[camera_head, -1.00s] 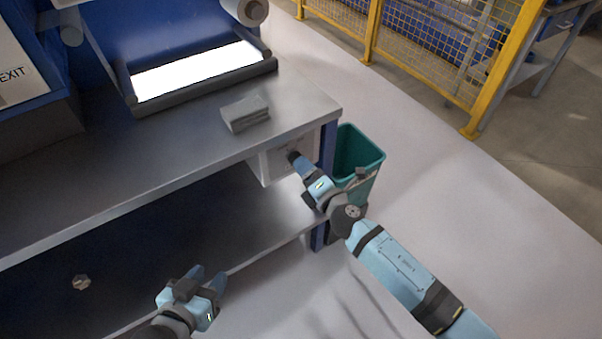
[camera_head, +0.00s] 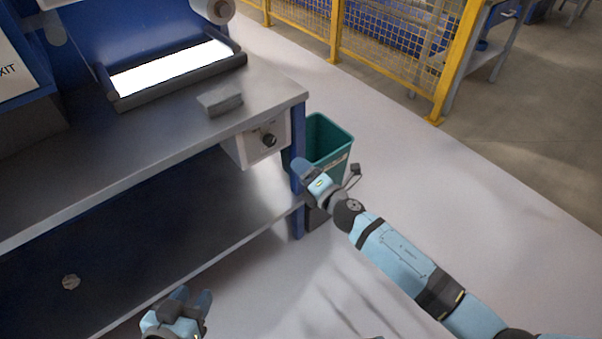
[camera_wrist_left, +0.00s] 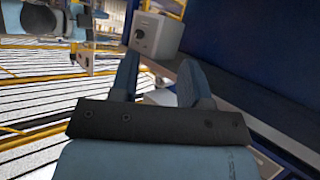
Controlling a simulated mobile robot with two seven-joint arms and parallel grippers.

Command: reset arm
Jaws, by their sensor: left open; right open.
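My right gripper (camera_head: 301,168) is in front of the bench's right corner post in the head view, apart from the black knob (camera_head: 269,140) on the white control box (camera_head: 243,150). Its jaws are seen at a slant and look empty. My left gripper (camera_head: 193,299) is low in the head view, in front of the lower shelf. In the left wrist view its two fingers (camera_wrist_left: 158,82) stand apart with nothing between them. The control box also shows beyond them (camera_wrist_left: 156,33).
The metal bench (camera_head: 150,135) carries a lit white panel (camera_head: 172,69) and a small grey block (camera_head: 220,100). A green bin (camera_head: 328,143) stands beside the bench's right post. A yellow mesh fence (camera_head: 390,42) is at the back. The floor at right is clear.

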